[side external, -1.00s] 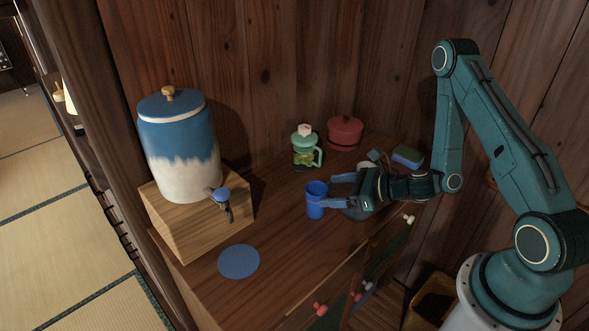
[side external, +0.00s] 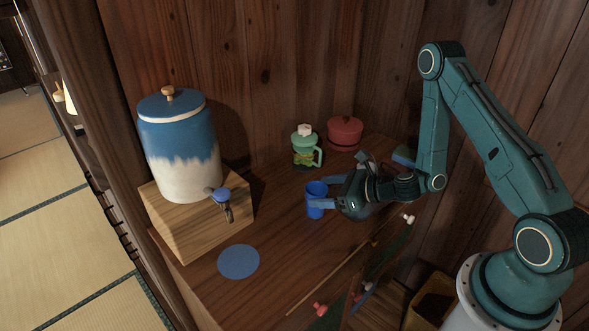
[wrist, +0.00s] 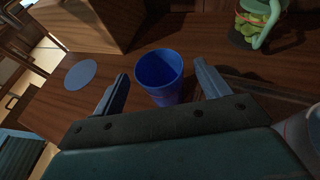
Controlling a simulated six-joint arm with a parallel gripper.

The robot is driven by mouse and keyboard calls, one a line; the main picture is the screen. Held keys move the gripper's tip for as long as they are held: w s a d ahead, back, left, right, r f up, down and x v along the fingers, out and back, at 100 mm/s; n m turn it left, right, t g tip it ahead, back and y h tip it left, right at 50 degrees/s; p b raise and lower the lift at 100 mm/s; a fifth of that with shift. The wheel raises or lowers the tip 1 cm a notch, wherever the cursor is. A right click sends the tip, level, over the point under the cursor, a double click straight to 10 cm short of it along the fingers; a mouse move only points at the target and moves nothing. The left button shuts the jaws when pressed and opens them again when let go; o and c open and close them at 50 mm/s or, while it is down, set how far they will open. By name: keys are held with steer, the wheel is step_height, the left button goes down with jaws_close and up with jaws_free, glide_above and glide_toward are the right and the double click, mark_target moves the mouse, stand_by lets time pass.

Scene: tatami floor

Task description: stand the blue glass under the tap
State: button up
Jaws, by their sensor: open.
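The blue glass (side external: 315,199) stands upright on the wooden cabinet top; in the wrist view the glass (wrist: 160,78) shows its open mouth. My gripper (side external: 326,194) is open around it, and in the wrist view one finger of the gripper (wrist: 160,88) is on each side, with gaps between fingers and glass. The tap (side external: 222,199) has a blue knob and sits low on the front of a blue and white dispenser (side external: 182,150). The dispenser stands on a wooden block (side external: 190,225). A round blue mat (side external: 239,262) lies flat in front of the block, below the tap.
A blue thing (side external: 404,156) is partly hidden behind my arm. The cabinet top between the glass and the mat is clear.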

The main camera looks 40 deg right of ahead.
mark_target(310, 191)
steer(key=shift+x, duration=2.3)
steer(key=c, duration=1.2)
steer(key=shift+r, duration=0.2)
step_height(310, 191, up, 20)
steer(key=shift+f, duration=0.15)
